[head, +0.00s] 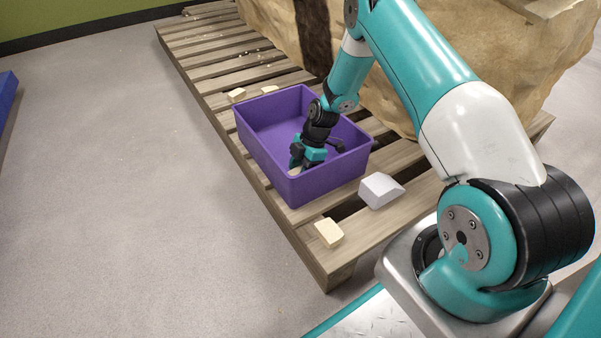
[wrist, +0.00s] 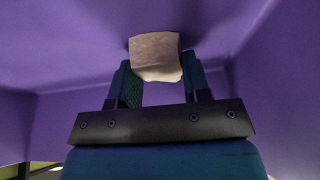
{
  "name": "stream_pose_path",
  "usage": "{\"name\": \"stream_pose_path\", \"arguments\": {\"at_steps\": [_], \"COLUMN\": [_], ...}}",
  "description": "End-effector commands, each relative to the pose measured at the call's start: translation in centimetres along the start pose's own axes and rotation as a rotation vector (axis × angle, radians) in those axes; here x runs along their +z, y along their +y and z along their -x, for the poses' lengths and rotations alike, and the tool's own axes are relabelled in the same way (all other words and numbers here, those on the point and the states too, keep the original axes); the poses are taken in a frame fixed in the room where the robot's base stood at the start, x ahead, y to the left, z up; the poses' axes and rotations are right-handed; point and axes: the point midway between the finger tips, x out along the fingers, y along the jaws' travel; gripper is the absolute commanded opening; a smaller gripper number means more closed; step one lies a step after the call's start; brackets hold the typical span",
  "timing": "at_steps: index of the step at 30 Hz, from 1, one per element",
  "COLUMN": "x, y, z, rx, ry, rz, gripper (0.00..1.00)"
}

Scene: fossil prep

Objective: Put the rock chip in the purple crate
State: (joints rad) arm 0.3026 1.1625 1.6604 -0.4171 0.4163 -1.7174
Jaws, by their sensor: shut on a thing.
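The purple crate (head: 262,133) stands on the wooden pallet. My gripper (head: 297,165) reaches down inside the crate, near its front wall. In the wrist view my gripper (wrist: 158,82) is shut on a pale beige rock chip (wrist: 155,55), with the chip between the fingertips. Purple crate surfaces (wrist: 55,40) surround it there. In the head view a small part of the chip shows at the fingertips, mostly hidden by the gripper. Whether the chip touches the crate floor I cannot tell.
The slatted pallet (head: 190,62) bears a large tan rock block (head: 400,90) behind the crate. A white-grey block (head: 380,190) and a cream chip (head: 329,232) lie in front of the crate. Small cream pieces (head: 237,95) lie behind it.

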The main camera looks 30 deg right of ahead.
Motion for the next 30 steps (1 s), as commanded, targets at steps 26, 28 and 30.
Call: {"name": "stream_pose_path", "arguments": {"at_steps": [26, 28, 30], "x": [-0.2, -0.3, -0.4], "y": [0.1, 0.1, 0.1], "z": [2.4, 4.0, 5.7], "rx": [0.005, 0.006, 0.004], "ry": [-0.001, -0.002, -0.001], "rz": [-0.001, 0.000, 0.000], "gripper": [0.69, 0.69, 0.69]}}
